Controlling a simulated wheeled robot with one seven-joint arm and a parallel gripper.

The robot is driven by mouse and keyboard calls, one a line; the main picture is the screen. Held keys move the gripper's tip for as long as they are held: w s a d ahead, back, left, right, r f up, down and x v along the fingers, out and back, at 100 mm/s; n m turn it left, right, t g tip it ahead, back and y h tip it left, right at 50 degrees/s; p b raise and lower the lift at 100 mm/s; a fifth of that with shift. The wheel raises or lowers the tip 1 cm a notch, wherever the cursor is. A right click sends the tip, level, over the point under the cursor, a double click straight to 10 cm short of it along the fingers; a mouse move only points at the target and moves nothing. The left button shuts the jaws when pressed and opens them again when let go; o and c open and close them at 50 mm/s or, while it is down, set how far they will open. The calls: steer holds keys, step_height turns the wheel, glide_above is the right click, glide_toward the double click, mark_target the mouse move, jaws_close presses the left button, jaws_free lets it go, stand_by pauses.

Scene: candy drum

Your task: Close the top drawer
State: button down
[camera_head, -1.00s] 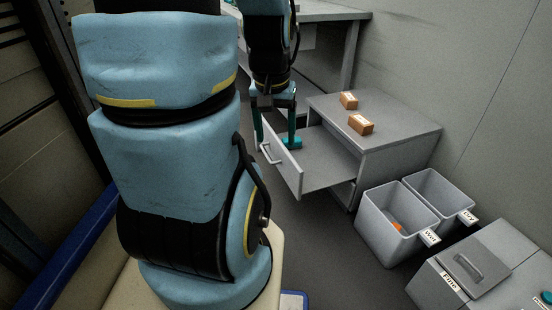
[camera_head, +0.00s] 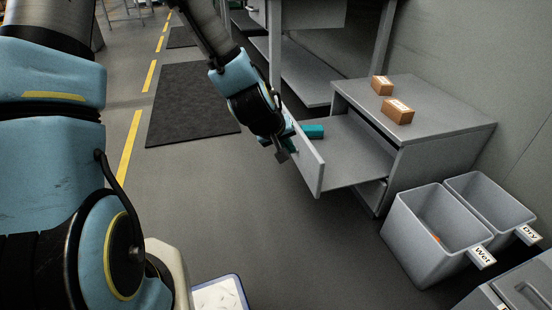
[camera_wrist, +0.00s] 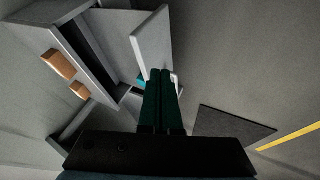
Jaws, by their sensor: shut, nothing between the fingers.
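The top drawer of the grey cabinet is pulled well out, with its front panel (camera_head: 309,162) standing clear of the cabinet body. A small teal object (camera_head: 313,131) lies inside the drawer near the front; a sliver of it shows in the wrist view (camera_wrist: 140,80). My gripper (camera_wrist: 160,74) is shut and empty, its dark green fingers together. Its tips are at the outer side of the drawer front (camera_wrist: 153,38), beside the handle (camera_wrist: 176,84). I cannot tell whether they touch it.
Two brown boxes (camera_head: 382,85) (camera_head: 398,110) sit on the cabinet top (camera_head: 440,105). Grey bins labelled Wet (camera_head: 425,235) and Dry (camera_head: 490,205) stand right of the cabinet. A desk is behind. Open floor and a dark mat (camera_head: 190,105) lie to the left.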

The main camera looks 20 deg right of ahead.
steer(key=b, duration=0.4)
glide_toward(314, 161)
steer(key=shift+x, duration=2.45)
steer(key=shift+s, duration=0.1)
